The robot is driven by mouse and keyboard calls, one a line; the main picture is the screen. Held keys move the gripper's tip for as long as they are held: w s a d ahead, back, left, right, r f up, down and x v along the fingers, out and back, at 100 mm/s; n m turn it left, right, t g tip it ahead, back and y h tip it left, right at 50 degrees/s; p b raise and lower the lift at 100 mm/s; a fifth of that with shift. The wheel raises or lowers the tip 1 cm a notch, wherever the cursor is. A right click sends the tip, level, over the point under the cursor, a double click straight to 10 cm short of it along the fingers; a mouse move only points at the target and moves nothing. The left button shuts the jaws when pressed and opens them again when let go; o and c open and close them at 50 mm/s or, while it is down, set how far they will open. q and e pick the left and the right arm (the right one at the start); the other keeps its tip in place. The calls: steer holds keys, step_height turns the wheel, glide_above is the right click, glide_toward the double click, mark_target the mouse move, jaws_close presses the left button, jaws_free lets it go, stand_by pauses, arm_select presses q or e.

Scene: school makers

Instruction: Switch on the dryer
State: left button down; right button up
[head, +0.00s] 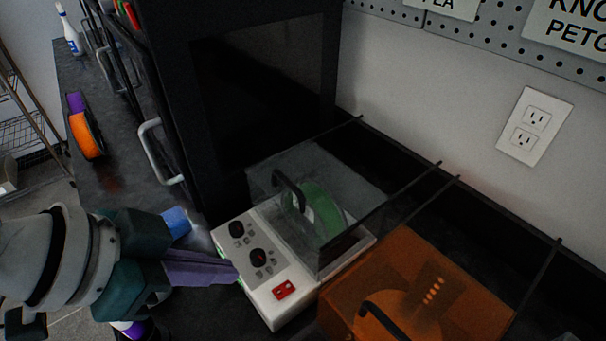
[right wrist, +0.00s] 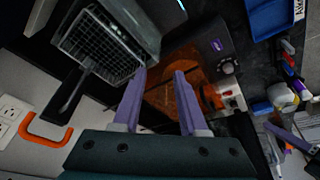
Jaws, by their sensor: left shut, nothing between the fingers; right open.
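The dryer (head: 262,304) is a white box with two black knobs on its sloped front and a red switch (head: 284,290) at its lower right corner. A clear lid (head: 345,228) with a black handle covers a green spool (head: 315,212) inside. My left gripper (head: 236,272) is shut and empty, with its purple fingertips at the dryer's left front edge, left of the red switch; I cannot tell whether they touch it. My right gripper (right wrist: 156,84) is open and empty in the right wrist view; it does not show in the head view.
An orange translucent box (head: 470,297) with a black handle stands right of the dryer. A large black cabinet (head: 265,95) stands behind it. A blue bin (right wrist: 272,16) shows in the right wrist view.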

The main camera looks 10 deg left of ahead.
arm_select(q)
steer(key=b, duration=0.2)
glide_above(280, 291)
steer(key=s, duration=0.1)
steer(key=f, duration=0.5)
steer(key=a+f, duration=0.1)
steer(key=f, duration=0.1)
steer(key=shift+s+f, duration=0.15)
steer(key=shift+f, duration=0.15)
step_height(280, 291, down, 3)
steer(key=shift+f+b, duration=0.2)
steer(key=shift+b, duration=0.45)
steer(key=shift+s+f, duration=0.1)
steer(key=shift+f, duration=0.25)
steer(key=shift+a, duration=0.1)
steer(key=shift+s+f+b, duration=0.1)
steer(key=shift+f+b, duration=0.2)
steer(key=shift+f, duration=0.1)
steer(key=shift+r, duration=0.1)
steer(key=shift+r+p, duration=0.75)
steer(key=shift+p, duration=0.2)
